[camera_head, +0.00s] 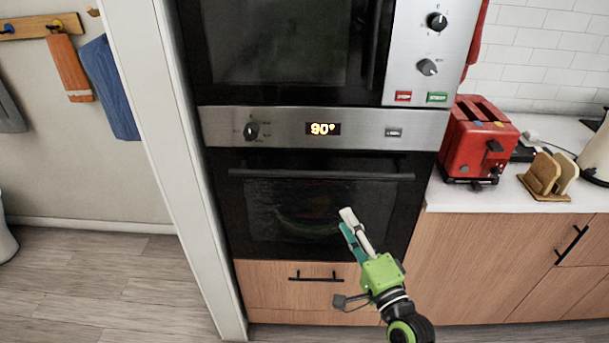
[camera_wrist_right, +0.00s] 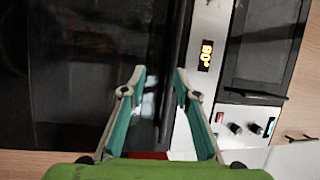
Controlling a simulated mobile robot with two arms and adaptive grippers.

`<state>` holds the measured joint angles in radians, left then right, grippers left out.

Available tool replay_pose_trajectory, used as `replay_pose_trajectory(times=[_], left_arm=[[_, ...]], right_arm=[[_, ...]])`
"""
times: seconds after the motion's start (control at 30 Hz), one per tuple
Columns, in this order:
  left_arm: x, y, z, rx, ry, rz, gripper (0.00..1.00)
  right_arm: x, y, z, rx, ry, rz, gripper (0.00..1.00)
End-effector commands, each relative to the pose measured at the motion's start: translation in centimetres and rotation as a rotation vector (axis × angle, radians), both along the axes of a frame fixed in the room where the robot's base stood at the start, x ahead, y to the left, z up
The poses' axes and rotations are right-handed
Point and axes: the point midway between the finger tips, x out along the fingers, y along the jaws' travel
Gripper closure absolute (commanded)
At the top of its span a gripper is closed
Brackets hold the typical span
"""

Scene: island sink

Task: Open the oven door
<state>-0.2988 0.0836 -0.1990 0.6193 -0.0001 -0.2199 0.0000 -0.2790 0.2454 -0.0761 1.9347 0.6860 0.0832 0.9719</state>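The oven (camera_head: 350,130) is built into the cabinet, with its black glass door (camera_head: 270,220) shut. A dark horizontal handle (camera_head: 300,174) runs across the top of the door. My right gripper (camera_head: 347,220) is in front of the door, below the handle in the head view. In the right wrist view my right gripper (camera_wrist_right: 160,74) is open and empty. There the dark handle (camera_wrist_right: 179,45) runs upright in the picture and lines up between the two fingertips; no contact shows. My left gripper is not in view.
A control panel (camera_head: 280,129) reading 90° sits above the door, with a microwave (camera_head: 285,45) over it. A wooden drawer (camera_head: 262,283) with a black handle is below. A red toaster (camera_head: 470,145) stands on the counter at right.

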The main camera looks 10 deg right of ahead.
Motion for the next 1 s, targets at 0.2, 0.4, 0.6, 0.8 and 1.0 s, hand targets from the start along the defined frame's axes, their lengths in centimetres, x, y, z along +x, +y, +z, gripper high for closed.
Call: replay_pose_trajectory(times=[0.2,0.4,0.6,0.8,1.0], left_arm=[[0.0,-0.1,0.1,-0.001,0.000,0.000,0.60],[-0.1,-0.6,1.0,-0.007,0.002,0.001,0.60],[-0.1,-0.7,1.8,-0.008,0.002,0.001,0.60],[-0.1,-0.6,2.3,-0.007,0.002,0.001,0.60],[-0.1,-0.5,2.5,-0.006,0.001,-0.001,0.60]], right_arm=[[0.5,0.1,2.8,0.058,-0.047,0.010,0.71],[3.6,0.5,3.5,0.055,-0.047,0.009,0.71],[7.5,1.0,4.2,0.054,-0.046,0.010,0.71],[10.9,1.4,4.7,0.053,-0.044,0.009,0.71],[12.8,1.7,4.9,0.053,-0.044,0.009,0.71]])
